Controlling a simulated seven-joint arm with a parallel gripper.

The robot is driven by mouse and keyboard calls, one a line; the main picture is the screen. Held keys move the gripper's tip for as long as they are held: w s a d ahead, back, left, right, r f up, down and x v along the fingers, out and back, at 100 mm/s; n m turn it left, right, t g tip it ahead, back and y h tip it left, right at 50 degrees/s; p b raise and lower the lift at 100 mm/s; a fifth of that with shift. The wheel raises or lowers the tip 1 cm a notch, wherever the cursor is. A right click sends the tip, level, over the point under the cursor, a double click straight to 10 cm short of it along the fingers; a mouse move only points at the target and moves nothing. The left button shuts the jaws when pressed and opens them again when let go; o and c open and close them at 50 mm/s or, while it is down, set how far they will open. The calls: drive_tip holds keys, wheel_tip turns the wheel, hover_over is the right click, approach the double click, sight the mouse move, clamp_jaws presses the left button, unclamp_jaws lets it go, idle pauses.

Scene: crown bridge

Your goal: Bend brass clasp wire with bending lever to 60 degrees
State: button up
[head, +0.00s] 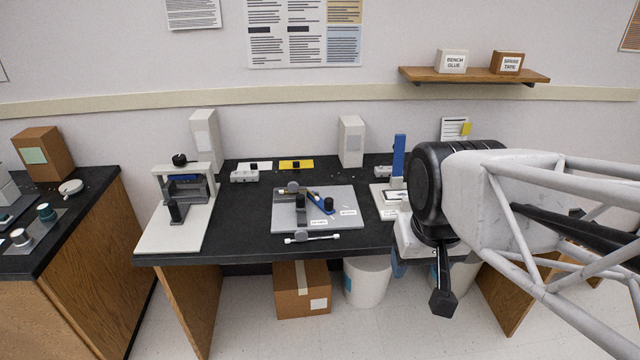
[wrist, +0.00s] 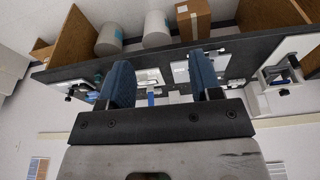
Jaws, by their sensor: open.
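A grey bending plate (head: 283,222) lies mid-bench in the head view. It carries black posts, white labels and a slanted blue bar (head: 321,204) that looks like the bending lever. I cannot clearly make out the brass wire. My gripper shows in the wrist view (wrist: 161,76) with two blue fingers set wide apart and nothing between them. In the head view it is at the bench's front right, clear of the plate, its fingers mostly hidden.
A rod with pale ends (head: 312,237) lies in front of the plate. A white-based stand (head: 180,222) is at left, and a blue upright post (head: 398,156) at right, beside my arm. White box towers (head: 351,142) stand behind. The bench front between stand and rod is clear.

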drive_tip(key=w+a, duration=0.1)
drive_tip(key=w, duration=1.5)
drive_tip(key=m+g, duration=0.3)
hover_over(329, 199)
drive_tip(key=f, duration=2)
drive_tip(key=shift+s+f, duration=0.1)
drive_tip(key=shift+s, duration=0.3)
drive_tip(key=shift+w+f, duration=0.3)
drive_tip(key=shift+f, duration=0.05)
drive_tip(key=shift+f, duration=3.9)
